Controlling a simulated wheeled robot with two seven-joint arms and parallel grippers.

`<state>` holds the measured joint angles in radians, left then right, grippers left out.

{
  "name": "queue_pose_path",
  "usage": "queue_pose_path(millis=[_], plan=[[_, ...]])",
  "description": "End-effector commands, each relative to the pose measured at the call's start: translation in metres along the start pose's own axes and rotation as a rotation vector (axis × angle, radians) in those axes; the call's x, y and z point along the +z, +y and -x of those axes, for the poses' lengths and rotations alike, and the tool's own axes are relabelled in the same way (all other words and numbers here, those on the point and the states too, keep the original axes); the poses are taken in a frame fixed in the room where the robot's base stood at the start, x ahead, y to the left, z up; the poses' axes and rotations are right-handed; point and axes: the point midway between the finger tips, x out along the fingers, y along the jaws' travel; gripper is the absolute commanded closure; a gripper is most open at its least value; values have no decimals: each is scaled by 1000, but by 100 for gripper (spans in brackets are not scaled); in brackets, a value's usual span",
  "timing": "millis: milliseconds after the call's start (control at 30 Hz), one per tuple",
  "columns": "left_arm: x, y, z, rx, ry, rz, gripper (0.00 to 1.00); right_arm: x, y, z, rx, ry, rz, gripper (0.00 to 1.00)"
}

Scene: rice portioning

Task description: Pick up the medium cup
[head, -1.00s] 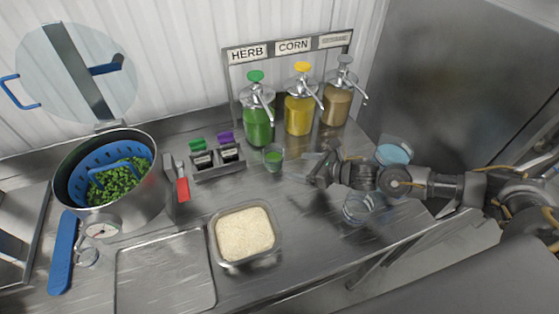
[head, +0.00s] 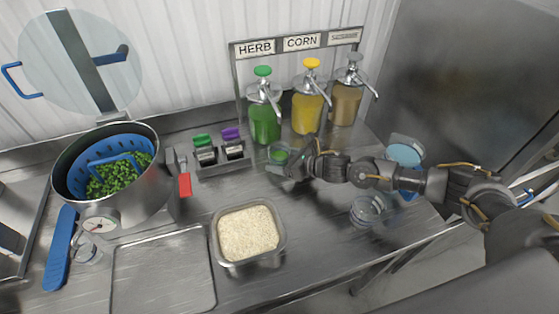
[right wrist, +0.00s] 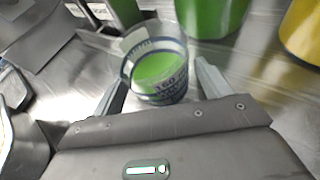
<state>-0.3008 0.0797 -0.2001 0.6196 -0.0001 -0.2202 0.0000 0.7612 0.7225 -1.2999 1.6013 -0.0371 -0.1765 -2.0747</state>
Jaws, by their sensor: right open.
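A clear cup (head: 277,153) with green content stands on the steel counter in front of the green dispenser. It also shows in the right wrist view (right wrist: 160,68), with blurred dark markings around its side. My right gripper (head: 287,165) reaches it from the right, with its fingers open on either side of the cup. In the right wrist view the cup sits between the two fingertips, with small gaps visible, so the grip is not closed. The gripper partly hides the cup in the head view. My left gripper is not in view.
Green (head: 264,122), yellow (head: 306,112) and brown (head: 346,102) pump dispensers stand behind. A small holder (head: 222,162) is left of the cup. A rice tub (head: 217,242) stands in front, a pot (head: 150,200) at left. Clear containers (head: 368,210) stand at right.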

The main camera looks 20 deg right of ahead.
Motion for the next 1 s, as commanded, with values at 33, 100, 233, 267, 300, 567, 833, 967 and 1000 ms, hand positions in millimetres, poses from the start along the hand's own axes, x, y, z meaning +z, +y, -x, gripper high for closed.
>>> queue_pose_path(millis=[33, 100, 233, 267, 300, 567, 833, 967, 1000], plan=[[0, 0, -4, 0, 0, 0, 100, -2, 0, -5, 0, 0, 0, 23], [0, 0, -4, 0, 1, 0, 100, -1, 0, -8, 0, 0, 0, 23], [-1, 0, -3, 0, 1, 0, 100, 0, 0, -8, 0, 1, 0, 23], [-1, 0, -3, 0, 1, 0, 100, 0, 0, -8, 0, 1, 0, 23], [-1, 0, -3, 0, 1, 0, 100, 0, 0, -8, 0, 1, 0, 23], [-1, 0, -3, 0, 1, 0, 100, 0, 0, -8, 0, 1, 0, 54], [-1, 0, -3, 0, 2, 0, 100, 0, 0, -7, 0, 0, 0, 75], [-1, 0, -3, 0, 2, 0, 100, 0, 0, -7, 0, -1, 0, 75], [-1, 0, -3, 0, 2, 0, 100, 1, 0, -7, 0, -1, 0, 75]])
